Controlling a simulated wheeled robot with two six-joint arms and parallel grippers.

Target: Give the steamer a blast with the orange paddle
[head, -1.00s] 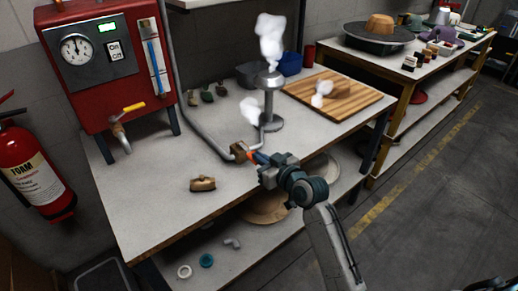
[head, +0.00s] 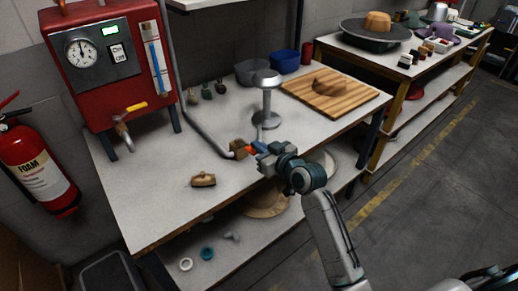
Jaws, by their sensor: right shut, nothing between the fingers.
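The steamer (head: 266,100) is a grey metal stand with a domed head on the white table, and no steam shows around it. A pipe runs along the table to a brown valve block (head: 238,149) near the steamer's foot. The small orange paddle (head: 251,150) sticks out on the right of this block. My right gripper (head: 259,152) is shut and empty, its tips right by the paddle; I cannot tell whether they touch it. The gripper hides part of the paddle. My left gripper is not in view.
A red boiler (head: 105,62) with a gauge and a yellow-handled tap stands at the left. A wooden board (head: 352,98) with a brown piece lies right of the steamer. A tan wooden block (head: 203,180) lies near the front edge. The table's left front is clear.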

